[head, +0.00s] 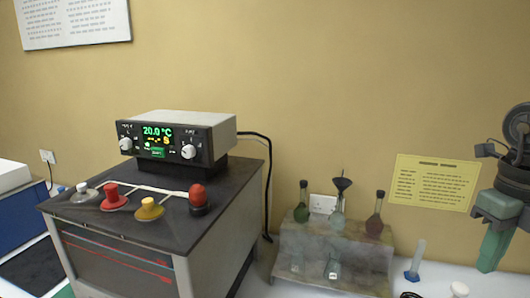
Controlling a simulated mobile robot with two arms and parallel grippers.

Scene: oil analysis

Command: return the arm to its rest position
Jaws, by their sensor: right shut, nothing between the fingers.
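My right gripper (494,250) is at the right edge of the head view, pointing down, with green fingers. It is shut and holds nothing. It is in front of the wall, to the right of the yellow notice and the small cylinder, apart from the glassware. Part of my right arm (515,150) shows above it, cut off by the picture edge. My left gripper is not in view.
A heating bath (105,260) with a control unit (180,137) stands on the left, with colored lids and a red knob on top. A clear rack (335,245) holds flasks and a funnel at center right. A blue-based cylinder (416,262) stands near my right gripper.

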